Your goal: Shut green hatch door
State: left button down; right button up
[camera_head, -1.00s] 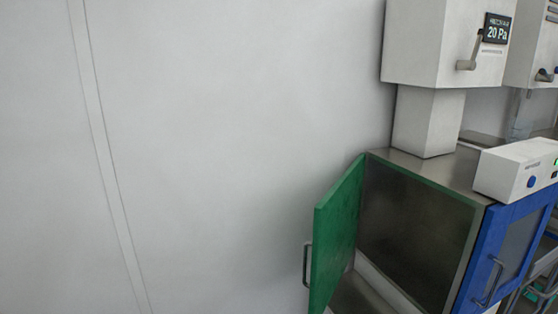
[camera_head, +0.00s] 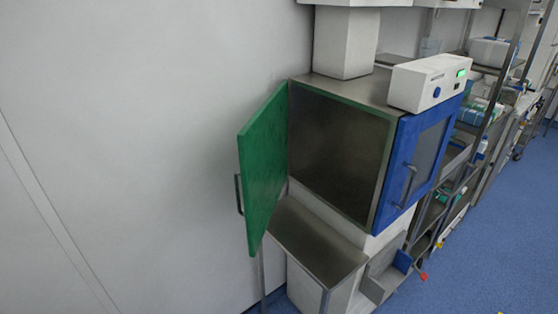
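The green hatch door (camera_head: 262,168) stands wide open, swung out to the left of the metal hatch cabinet (camera_head: 338,146). It is hinged on the left edge of the cabinet opening. A dark bar handle (camera_head: 239,194) is on the door's left, outer face. The cabinet interior is dark and looks empty. Neither of my grippers is in view.
A blue door (camera_head: 408,172) with a window and handle is closed on the cabinet's right side. A metal shelf (camera_head: 312,240) juts out below the opening. A white control box (camera_head: 430,82) sits on top. Racks (camera_head: 480,110) stand along the wall at right. Blue floor (camera_head: 475,245) is free at right.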

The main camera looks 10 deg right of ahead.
aim_at(263, 141)
jog(key=i+j+z, duration=0.1)
jog(key=z, duration=0.35)
jog(key=j+z, duration=0.4)
jog(key=i+j+z, duration=0.1)
jog(key=j+z, duration=0.15)
jog(key=z, duration=0.2)
jog(key=j+z, duration=0.25)
jog(key=j, duration=1.55)
jog(key=i, duration=0.05)
